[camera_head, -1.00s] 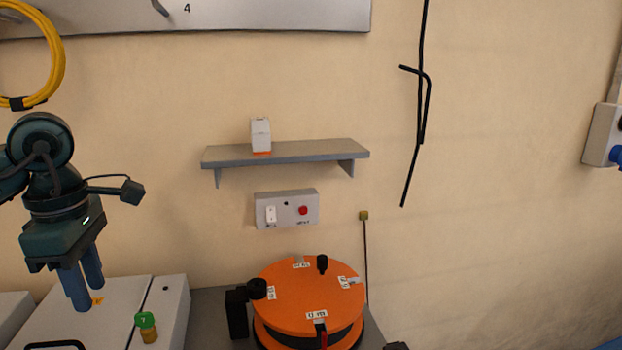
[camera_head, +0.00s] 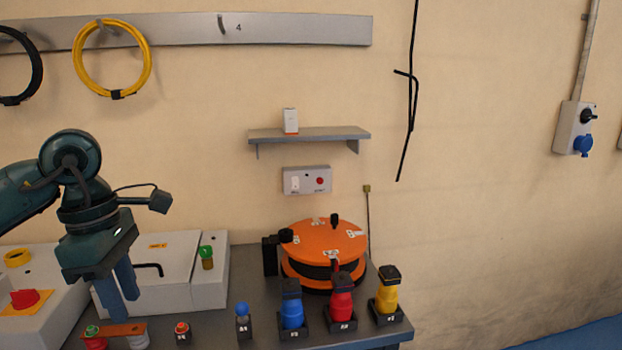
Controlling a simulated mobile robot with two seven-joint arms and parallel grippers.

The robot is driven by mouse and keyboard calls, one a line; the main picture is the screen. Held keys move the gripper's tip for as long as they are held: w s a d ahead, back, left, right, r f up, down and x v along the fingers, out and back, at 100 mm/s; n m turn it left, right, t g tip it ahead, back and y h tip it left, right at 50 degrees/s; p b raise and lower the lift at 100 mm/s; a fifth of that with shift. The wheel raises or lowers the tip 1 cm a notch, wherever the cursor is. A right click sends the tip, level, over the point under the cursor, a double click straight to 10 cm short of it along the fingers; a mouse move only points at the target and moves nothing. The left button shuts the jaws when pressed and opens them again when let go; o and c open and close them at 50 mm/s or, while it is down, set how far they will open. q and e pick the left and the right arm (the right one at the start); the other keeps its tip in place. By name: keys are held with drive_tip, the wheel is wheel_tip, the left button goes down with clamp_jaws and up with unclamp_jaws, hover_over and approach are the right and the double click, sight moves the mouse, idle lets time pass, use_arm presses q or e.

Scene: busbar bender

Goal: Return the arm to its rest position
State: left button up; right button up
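My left gripper (camera_head: 124,307) hangs at the left, its two blue fingers pointing down and standing a little apart. It looks open, with nothing visible between the fingers. The fingers show in front of a light grey cabinet and just above an orange-brown flat strip (camera_head: 118,330) at the bottom left; I cannot tell whether they touch the strip. The upper arm runs out of view at the left. My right gripper is not in view.
A red button (camera_head: 25,298) is at left. A shelf (camera_head: 310,134) and switch box (camera_head: 306,180) are on the wall.

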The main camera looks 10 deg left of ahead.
use_arm(q)
drive_tip(key=s+d+f+n+h+p, duration=0.15)
drive_tip(key=d+n+h, duration=0.85)
drive_tip(key=d+h, duration=1.3)
drive_tip(key=w+a+f+n+t+y, duration=0.1)
drive_tip(key=w+f+n+t+y, duration=0.2)
drive_tip(key=f+n+t+y, duration=0.55)
drive_tip(key=w+a+f+n+t+y, duration=0.15)
drive_tip(key=f+n+t+y, duration=0.25)
drive_tip(key=n+t, duration=0.95)
drive_tip(key=s+a+f+n+g+y, duration=0.2)
drive_tip(key=s+f+n+g+y, duration=0.2)
drive_tip(key=f+n, duration=0.4)
drive_tip(key=s+a+f+n+g+y, duration=0.2)
drive_tip(key=s+f+n+g+y, duration=0.2)
drive_tip(key=s+f+n+g, duration=0.3)
wheel_tip(320, 180, down, 4)
drive_tip(key=shift+s+a+f+n+p, duration=0.2)
drive_tip(key=shift+s+a+n+p, duration=0.15)
drive_tip(key=shift+n, duration=0.15)
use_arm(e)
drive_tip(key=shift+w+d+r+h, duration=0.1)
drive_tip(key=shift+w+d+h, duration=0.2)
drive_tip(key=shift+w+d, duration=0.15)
